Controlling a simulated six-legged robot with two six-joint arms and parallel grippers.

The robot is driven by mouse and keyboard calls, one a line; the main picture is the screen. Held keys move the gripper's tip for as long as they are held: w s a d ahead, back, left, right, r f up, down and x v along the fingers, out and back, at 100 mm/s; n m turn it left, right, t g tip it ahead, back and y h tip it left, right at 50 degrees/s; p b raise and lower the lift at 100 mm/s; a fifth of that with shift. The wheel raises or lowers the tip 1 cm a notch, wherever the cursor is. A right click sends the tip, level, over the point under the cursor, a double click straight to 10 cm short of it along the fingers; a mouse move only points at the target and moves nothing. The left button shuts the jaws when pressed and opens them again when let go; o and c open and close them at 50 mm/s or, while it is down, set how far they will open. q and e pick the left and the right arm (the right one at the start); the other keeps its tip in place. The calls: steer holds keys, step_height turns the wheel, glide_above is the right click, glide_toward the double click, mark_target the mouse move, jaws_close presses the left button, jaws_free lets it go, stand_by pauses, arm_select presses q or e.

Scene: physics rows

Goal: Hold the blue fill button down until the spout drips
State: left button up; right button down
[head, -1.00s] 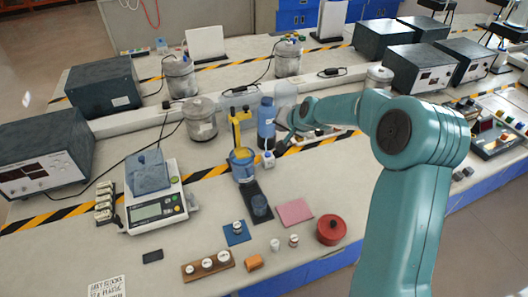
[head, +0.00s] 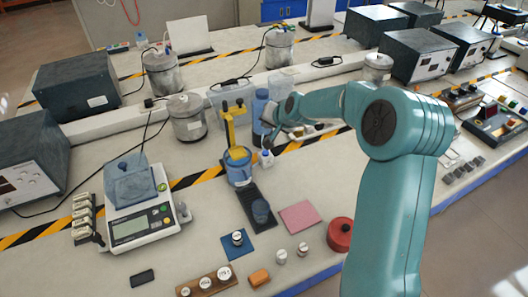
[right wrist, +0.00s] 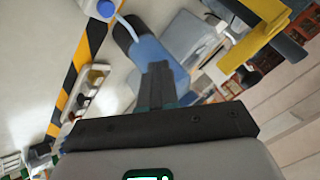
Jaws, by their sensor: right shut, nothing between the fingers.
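A small white block with a blue button (head: 266,154) stands on the bench; the button shows at the top of the right wrist view (right wrist: 106,9). A blue bottle (head: 260,112) stands behind it, and shows in the wrist view (right wrist: 160,52). A yellow stand (head: 231,120), seemingly the spout, rises behind a blue cup (head: 238,168). No drip can be made out. My right gripper (head: 270,142) is shut and empty, close to the button and bottle. In the wrist view its fingers (right wrist: 158,72) overlap the bottle and lie apart from the button. My left gripper is out of view.
A scale (head: 140,222) stands at left. Metal canisters (head: 187,118) stand behind. Bare bench lies between scale and tray.

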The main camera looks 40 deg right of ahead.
mark_target(268, 154)
steer(key=shift+w+f, duration=0.1)
steer(key=shift+f, duration=0.05)
step_height(268, 154, down, 9)
steer(key=b, duration=0.8)
stand_by(1.7)
steer(key=shift+f+b, duration=0.3)
steer(key=shift+b, duration=0.35)
steer(key=shift+f+b, duration=0.45)
stand_by(0.3)
stand_by(3.2)
steer(key=shift+r+p, duration=0.85)
steer(key=shift+r, duration=0.05)
